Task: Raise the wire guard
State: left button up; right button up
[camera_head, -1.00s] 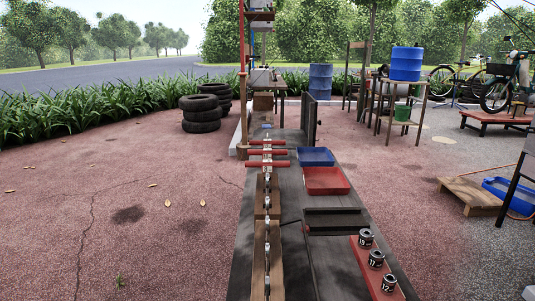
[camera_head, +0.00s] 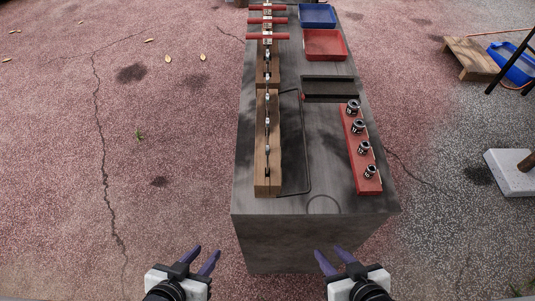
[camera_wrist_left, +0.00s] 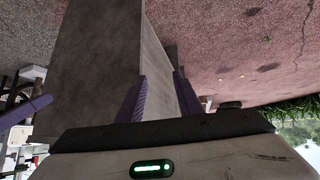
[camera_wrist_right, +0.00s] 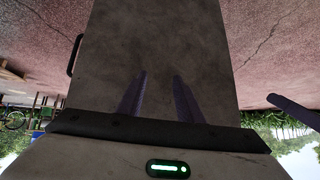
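The wire guard (camera_head: 307,150) is a thin dark wire frame lying flat on the grey bench, just right of a wooden block (camera_head: 262,180) that carries a row of metal parts. Its wire runs from the block's near end to the right, then back toward the block farther up. My left gripper (camera_head: 204,254) is open and empty, in front of the bench's near left corner. My right gripper (camera_head: 334,256) is open and empty, in front of the near face. Both are well short of the guard. The wrist views show only the bench's side between the fingers.
The bench top (camera_head: 325,180) holds a red socket rail (camera_head: 366,181) with several sockets, a black tray (camera_head: 328,97), a red tray (camera_head: 325,45) and a blue tray (camera_head: 317,16). Red-handled parts (camera_head: 268,37) sit at the far left.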

aim_at(300, 97)
jog(key=k, duration=0.5)
jog(key=u, duration=3.5)
jog(key=k, duration=2.3)
jog(key=z, duration=2)
